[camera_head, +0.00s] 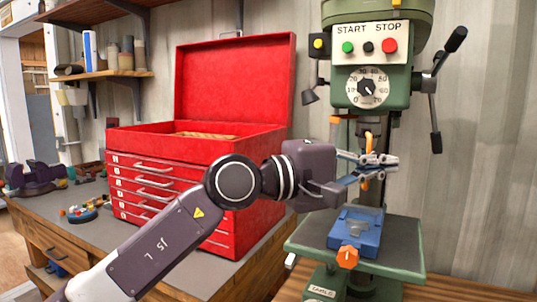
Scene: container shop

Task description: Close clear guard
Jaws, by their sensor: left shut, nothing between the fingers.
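A green drill press (382,88) stands at the right, with START and STOP buttons and a dial on its front. My left gripper (388,164) reaches in from the left and is shut and empty, in front of the drill chuck (375,124). Orange parts (368,142) show around the fingers, close to them; I cannot tell whether they touch. The clear guard itself is too transparent to make out, and my gripper hides part of that area. My right gripper is not in view.
A blue vise (357,231) with an orange knob sits on the press table (402,249) below my gripper. An open red toolbox (235,80) stands on the workbench (35,209) behind my left arm. Black feed handles (454,40) stick out at the press's right.

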